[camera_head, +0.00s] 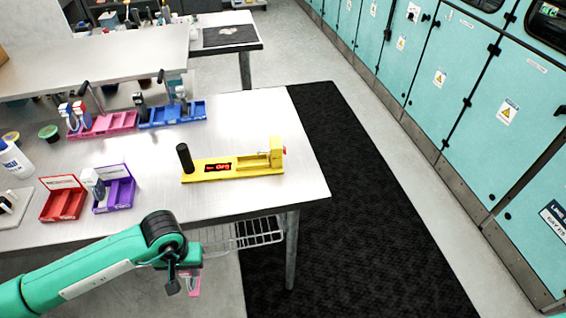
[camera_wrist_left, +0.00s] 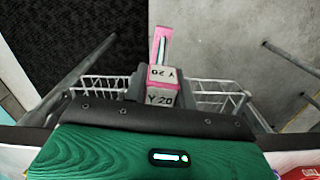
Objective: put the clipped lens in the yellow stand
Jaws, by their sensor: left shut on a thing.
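The yellow stand (camera_head: 215,175) lies on the near metal table, with a black upright handle at its left end, a red-lit display and a raised block at its right end. My left gripper (camera_head: 186,277) is in front of the table's near edge, below and left of the stand. It is shut on a pink and white clipped piece marked "Y 20" (camera_wrist_left: 161,98), which also shows in the head view (camera_head: 195,285). A narrow pink and pale part sticks out beyond the fingers; the lens itself is not clear. My right gripper is not in view.
Red (camera_head: 64,205) and purple (camera_head: 117,195) trays sit left of the stand, the purple one holding a white module. Pink (camera_head: 104,126) and blue (camera_head: 173,114) trays with modules stand behind. A wire shelf (camera_head: 243,235) hangs under the table. The tabletop around the stand is clear.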

